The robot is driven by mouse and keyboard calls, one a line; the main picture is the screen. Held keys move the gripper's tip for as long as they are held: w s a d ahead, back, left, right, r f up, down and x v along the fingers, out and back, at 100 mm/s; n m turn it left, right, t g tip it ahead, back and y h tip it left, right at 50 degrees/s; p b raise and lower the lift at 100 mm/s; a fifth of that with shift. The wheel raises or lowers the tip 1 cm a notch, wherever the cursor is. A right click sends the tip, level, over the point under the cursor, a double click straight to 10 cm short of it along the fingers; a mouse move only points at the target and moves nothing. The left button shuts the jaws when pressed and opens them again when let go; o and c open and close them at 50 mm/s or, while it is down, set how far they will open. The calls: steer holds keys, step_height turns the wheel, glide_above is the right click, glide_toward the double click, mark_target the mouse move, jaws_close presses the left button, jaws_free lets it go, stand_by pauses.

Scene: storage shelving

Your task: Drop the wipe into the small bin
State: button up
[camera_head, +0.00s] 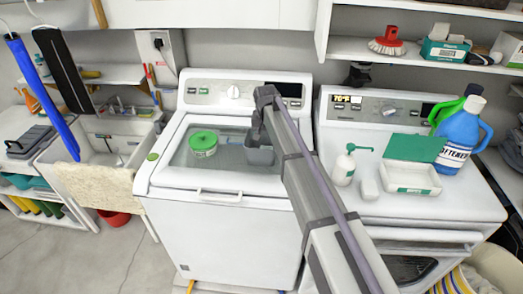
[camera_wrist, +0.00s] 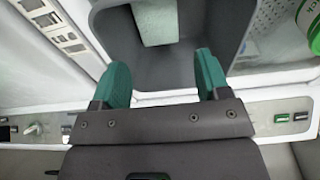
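The small bin (camera_head: 260,154) is grey and stands on the lid of the left washing machine. In the wrist view the grey bin (camera_wrist: 100,28) lies beyond my fingertips, seen from above into its opening. A pale greenish-white wipe (camera_wrist: 156,22) shows inside the bin's outline, apart from my fingers; whether it rests on the bin's floor I cannot tell. My gripper (camera_wrist: 163,70) has two teal fingers spread wide, with nothing between them. In the head view my gripper (camera_head: 261,122) is above the bin, mostly hidden by my arm.
A green-lidded tub (camera_head: 203,143) stands left of the bin on the washer lid (camera_head: 175,170). On the right machine are a pump bottle (camera_head: 344,167), an open green-and-white box (camera_head: 411,177) and a blue detergent jug (camera_head: 461,137). The control panel (camera_head: 218,92) rises behind the bin.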

steer(key=shift+o, duration=1.1)
step_height(320, 180, up, 11)
steer(key=s+p, duration=0.1)
steer(key=p, duration=0.9)
steer(key=shift+s+f+p, duration=0.15)
steer(key=shift+p, duration=0.2)
steer(key=s+d+f+b, duration=0.4)
steer(key=s+d, duration=0.3)
steer(key=s, duration=0.3)
steer(key=s+d+f+g+b, duration=0.1)
steer(key=s+d+f+b, duration=0.3)
steer(key=s+d, duration=0.4)
steer(key=s+d+f+b, duration=0.4)
steer(key=s+d, duration=0.3)
steer(key=s, duration=0.7)
steer(key=shift+d+f, duration=0.25)
steer(key=shift+d, duration=0.15)
